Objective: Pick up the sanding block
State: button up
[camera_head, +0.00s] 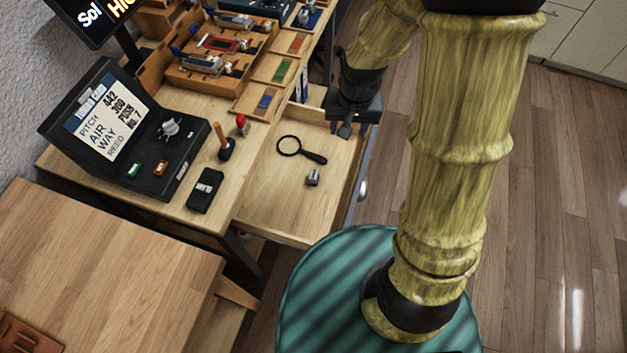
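I cannot tell for certain which thing is the sanding block. A small grey block (312,177) lies in the open wooden drawer (275,215), in front of a black magnifying glass (300,150). A flat black block with a pale label (206,190) lies on the bench top, left of the drawer. My gripper (345,130) points down over the far right part of the drawer, beyond the magnifying glass and apart from both blocks. Its fingers are small and dark, and I cannot tell whether they are open or hold anything.
A dark console with a lit screen (110,125) stands on the bench at left. A wooden-handled tool (225,140) and a red-topped item (242,124) stand by the drawer. Wooden trays (215,85) fill the back. A teal round surface (310,300) is in front.

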jog(key=m+g+b, duration=0.1)
jog(key=b, duration=0.2)
send_over(313, 174)
notch_tip(313, 174, down, 13)
jog(key=shift+r, duration=0.1)
notch_tip(313, 174, down, 12)
jog(key=shift+f, duration=0.1)
jog(key=shift+d+f+p, duration=0.1)
jog(key=shift+f+p, duration=0.4)
jog(key=shift+f, duration=2.15)
